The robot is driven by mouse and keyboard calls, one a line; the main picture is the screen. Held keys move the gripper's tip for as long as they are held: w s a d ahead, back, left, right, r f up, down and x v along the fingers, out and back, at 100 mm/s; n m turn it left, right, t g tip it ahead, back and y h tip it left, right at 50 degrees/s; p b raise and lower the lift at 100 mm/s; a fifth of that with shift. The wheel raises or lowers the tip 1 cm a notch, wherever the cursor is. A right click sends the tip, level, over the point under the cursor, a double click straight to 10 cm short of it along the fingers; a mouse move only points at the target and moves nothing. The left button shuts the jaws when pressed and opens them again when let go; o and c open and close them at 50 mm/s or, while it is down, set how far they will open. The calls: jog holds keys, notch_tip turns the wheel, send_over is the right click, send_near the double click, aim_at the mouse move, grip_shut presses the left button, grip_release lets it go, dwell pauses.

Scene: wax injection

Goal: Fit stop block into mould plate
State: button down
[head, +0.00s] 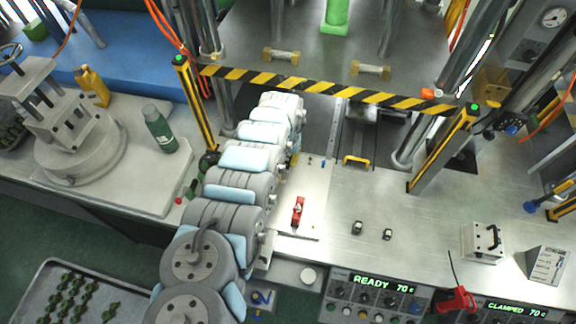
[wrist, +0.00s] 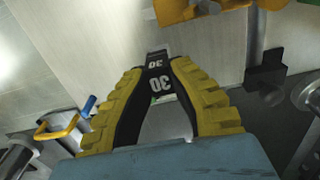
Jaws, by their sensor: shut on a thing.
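In the wrist view, my gripper (wrist: 159,66) has its yellow, ribbed fingers closed around a small dark block marked 30 (wrist: 159,84), which I take as the stop block. The block is at the fingertips, over or against a pale, flat surface; whether it touches that surface I cannot tell. In the head view my own arm hides the gripper and the block. A pale plate (head: 318,190) lies right of my arm with a red part (head: 297,214) on it. Whether this is the mould plate is unclear. No slot for the block shows clearly.
A yellow handle (head: 356,160) stands right of the plate; it also shows in the wrist view (wrist: 57,129). A striped press edge (head: 330,88) and yellow-black posts (head: 441,148) surround the area. A metal block with a handle (head: 483,243) stands at right. The bench front middle is largely free.

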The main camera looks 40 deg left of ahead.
aim_at(287, 164)
jog(key=shift+w+a+f+b, duration=0.2)
jog(key=shift+w+f+b, duration=0.05)
jog(key=shift+f+b, duration=0.4)
notch_tip(287, 164, down, 3)
jog(key=b, duration=0.3)
jog(key=shift+r, duration=0.15)
jog(key=c, duration=1.1)
grip_release()
